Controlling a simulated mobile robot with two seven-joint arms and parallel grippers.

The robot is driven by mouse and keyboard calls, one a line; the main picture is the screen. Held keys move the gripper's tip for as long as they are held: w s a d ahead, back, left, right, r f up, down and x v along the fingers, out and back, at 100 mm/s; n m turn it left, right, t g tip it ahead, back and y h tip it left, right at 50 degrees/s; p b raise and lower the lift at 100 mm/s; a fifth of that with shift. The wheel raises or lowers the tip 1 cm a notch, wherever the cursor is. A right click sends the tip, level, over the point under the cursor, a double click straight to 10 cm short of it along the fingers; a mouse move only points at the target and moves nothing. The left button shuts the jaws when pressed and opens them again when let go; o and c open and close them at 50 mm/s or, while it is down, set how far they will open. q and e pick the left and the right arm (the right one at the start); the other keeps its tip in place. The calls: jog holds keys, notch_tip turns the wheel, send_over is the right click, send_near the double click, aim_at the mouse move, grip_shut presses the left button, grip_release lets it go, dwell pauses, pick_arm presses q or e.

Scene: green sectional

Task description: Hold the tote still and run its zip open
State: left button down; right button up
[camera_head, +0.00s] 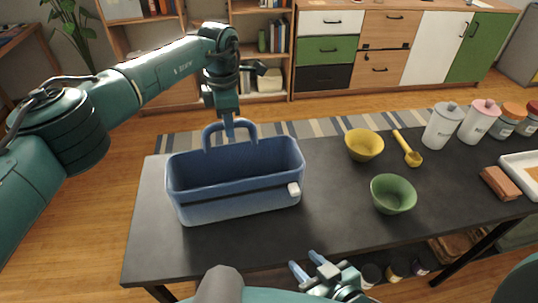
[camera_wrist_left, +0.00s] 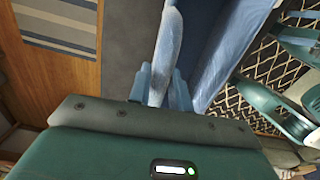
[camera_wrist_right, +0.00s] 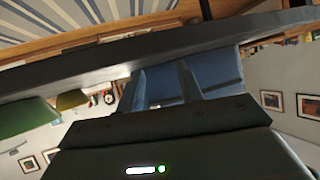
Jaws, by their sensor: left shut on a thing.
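The blue tote (camera_head: 235,200) stands upright on the dark table, its handle (camera_head: 207,137) raised at the back. A dark line runs along its front side, with a white block-like pull (camera_head: 294,189) at the right end. My left gripper (camera_head: 229,132) is shut on the handle from above; in the left wrist view the handle (camera_wrist_left: 168,45) passes between its fingers (camera_wrist_left: 160,88). My right gripper (camera_head: 304,261) is open and empty, in front of the table's near edge, below and apart from the pull. In the right wrist view its fingers (camera_wrist_right: 163,80) are spread with nothing between them.
On the dark table (camera_head: 335,220), a yellow bowl (camera_head: 364,147), a green bowl (camera_head: 392,196) and a yellow scoop (camera_head: 409,151) stand right of the tote. Canisters (camera_head: 443,126), a brick-like block (camera_head: 500,184) and a white tray (camera_head: 531,172) are further right. Free tabletop lies between tote and green bowl.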

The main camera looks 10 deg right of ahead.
aim_at(294, 189)
jog(key=w+d+n+t, duration=0.1)
jog(key=w+d+r+n+t, duration=0.1)
jog(key=d, duration=0.1)
jog(key=w+d+r+n, duration=0.1)
jog(key=w+n, duration=0.1)
jog(key=shift+d+t, duration=0.4)
jog(key=w+d+r+n+y, duration=0.1)
jog(key=n, duration=0.2)
jog(key=w+d+r+n+t+y, duration=0.1)
jog(key=n, duration=0.2)
jog(key=w+d+r+n+y, duration=0.1)
jog(key=d+r+n+y, duration=0.1)
jog(key=n, duration=0.2)
jog(key=shift+t, duration=0.4)
jog(key=w+a+n+g+y, duration=0.4)
jog(key=w+a+n+y, duration=0.1)
jog(key=n, duration=0.5)
jog(key=w+a, duration=0.1)
jog(key=a, duration=0.1)
jog(key=shift+w+a+r+n, duration=0.3)
jog(key=shift+w+n, duration=0.1)
jog(key=shift+c, duration=0.4)
grip_shut()
